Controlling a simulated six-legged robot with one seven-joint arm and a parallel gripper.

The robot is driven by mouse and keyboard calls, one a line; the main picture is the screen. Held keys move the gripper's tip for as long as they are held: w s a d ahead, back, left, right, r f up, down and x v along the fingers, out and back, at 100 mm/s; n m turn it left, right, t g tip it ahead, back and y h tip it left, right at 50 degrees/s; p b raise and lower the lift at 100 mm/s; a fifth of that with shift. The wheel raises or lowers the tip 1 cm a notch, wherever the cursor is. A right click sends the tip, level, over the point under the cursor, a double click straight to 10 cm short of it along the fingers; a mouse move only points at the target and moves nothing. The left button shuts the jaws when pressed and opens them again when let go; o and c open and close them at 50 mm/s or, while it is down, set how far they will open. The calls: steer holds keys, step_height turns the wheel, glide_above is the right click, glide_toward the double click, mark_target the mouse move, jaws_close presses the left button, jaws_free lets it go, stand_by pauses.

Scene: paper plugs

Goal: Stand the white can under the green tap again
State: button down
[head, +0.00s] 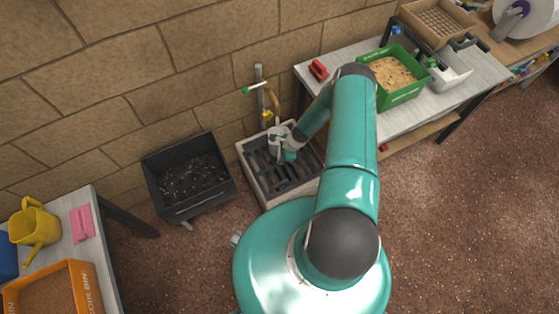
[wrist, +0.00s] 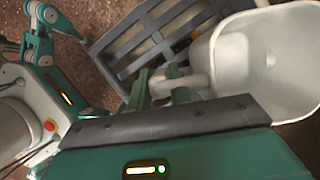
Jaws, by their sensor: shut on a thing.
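The white can (head: 276,139) is over the left back part of the grated drain basin (head: 251,178), just in front of and below the tap. My gripper (head: 289,152) is at its right side. In the wrist view the can (wrist: 268,62) shows its open mouth, and my gripper (wrist: 160,92) is shut on its handle (wrist: 183,82). I cannot tell whether the can touches the grate. The tap has a green handle (head: 247,90) on a grey post against the brick wall, with a yellow part below.
A black trough (head: 170,205) with dark soil stands left of the basin. A bench (head: 412,112) with a green crate (head: 411,94) and a red object (head: 318,70) is at right. A table at lower left holds a yellow watering can (head: 37,224) and an orange bin (head: 84,285).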

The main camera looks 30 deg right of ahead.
steer(key=shift+w+a+f, duration=0.1)
steer(key=shift+f, duration=0.8)
steer(key=shift+w+a+f, duration=0.1)
steer(key=shift+f, duration=0.95)
steer(key=c, duration=1.3)
jaws_free()
steer(key=v, duration=1.2)
steer(key=shift+s, duration=0.15)
